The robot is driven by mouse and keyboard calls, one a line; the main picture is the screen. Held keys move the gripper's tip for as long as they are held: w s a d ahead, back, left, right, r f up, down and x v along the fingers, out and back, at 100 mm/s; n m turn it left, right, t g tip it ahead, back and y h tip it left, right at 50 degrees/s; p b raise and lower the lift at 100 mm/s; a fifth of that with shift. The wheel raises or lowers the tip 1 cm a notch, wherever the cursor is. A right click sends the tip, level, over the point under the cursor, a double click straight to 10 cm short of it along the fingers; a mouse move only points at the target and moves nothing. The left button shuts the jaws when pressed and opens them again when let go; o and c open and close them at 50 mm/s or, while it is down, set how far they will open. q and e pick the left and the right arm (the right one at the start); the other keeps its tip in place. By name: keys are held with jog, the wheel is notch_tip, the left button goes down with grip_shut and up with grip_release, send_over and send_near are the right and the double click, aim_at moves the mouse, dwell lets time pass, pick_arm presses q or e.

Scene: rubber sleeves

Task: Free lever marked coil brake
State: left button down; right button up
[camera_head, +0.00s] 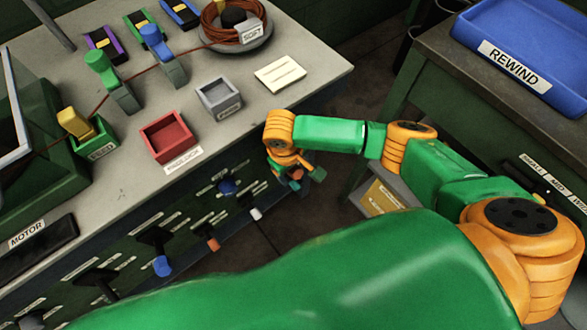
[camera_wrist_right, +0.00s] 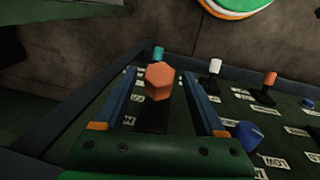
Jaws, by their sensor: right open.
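A lever with an orange six-sided knob (camera_wrist_right: 159,80) stands between the fingers of my right gripper (camera_wrist_right: 155,68) in the right wrist view, with a gap on each side. The gripper is open. In the head view my right gripper (camera_head: 293,178) is at the right end of the bench's front lever panel (camera_head: 190,215). Other levers there have a blue knob (camera_head: 227,187), a white knob (camera_head: 256,213) and an orange knob (camera_head: 212,243). A teal knob (camera_wrist_right: 158,52) shows just beyond the fingers. Panel labels are mostly too small to read, so I cannot tell which is coil brake. My left gripper is out of view.
On the bench top stand a red box (camera_head: 168,137), a grey box (camera_head: 219,98), a cream pad (camera_head: 280,73) and a coil of cable (camera_head: 237,22). A blue REWIND tray (camera_head: 520,45) sits on the right-hand table. Dark floor separates the two.

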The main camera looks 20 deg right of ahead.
jog(key=shift+w+f, duration=0.2)
jog(key=shift+f, duration=0.2)
jog(key=shift+r, duration=0.1)
grip_shut()
dwell(1.0)
